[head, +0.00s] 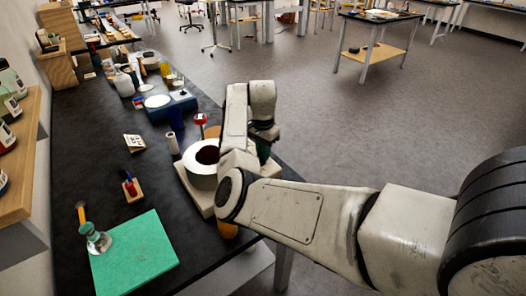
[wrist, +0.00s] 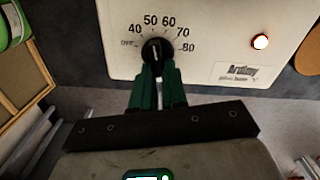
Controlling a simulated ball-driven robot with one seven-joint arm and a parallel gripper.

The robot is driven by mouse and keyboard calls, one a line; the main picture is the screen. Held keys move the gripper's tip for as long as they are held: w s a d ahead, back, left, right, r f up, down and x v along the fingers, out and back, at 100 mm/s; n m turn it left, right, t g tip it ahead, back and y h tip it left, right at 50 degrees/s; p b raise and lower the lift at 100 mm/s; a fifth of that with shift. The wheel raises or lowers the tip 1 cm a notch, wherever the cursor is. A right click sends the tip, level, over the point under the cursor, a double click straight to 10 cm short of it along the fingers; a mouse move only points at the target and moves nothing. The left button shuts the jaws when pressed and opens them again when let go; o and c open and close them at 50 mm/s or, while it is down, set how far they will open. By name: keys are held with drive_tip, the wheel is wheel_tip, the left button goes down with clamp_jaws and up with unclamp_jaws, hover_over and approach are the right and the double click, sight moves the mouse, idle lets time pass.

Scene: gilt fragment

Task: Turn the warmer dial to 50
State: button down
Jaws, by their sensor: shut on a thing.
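The warmer (wrist: 205,75) is a cream box whose front panel fills the upper part of the wrist view. Its black dial (wrist: 157,47) sits below a printed scale running from OFF through 40, 50, 60 and 70 to 80. A white mark on the dial points nearly straight up, around 50 to 60; I cannot read it exactly. My gripper (wrist: 158,76) has its green fingers shut on the dial. In the head view the warmer (head: 188,190) stands at the bench's right edge, partly behind my arm, and the dial is hidden.
A white pot (head: 199,175) with dark contents sits on the warmer. A green mat (head: 135,255) lies at the near left, and a small red-handled tool stand (head: 131,190) stands beyond it. Open floor lies right of the bench.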

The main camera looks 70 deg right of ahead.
drive_tip(key=c, duration=1.2)
unclamp_jaws()
drive_tip(key=shift+o, duration=0.2)
wheel_tip(320, 180, up, 11)
drive_tip(key=b, duration=0.1)
drive_tip(key=shift+f, duration=0.15)
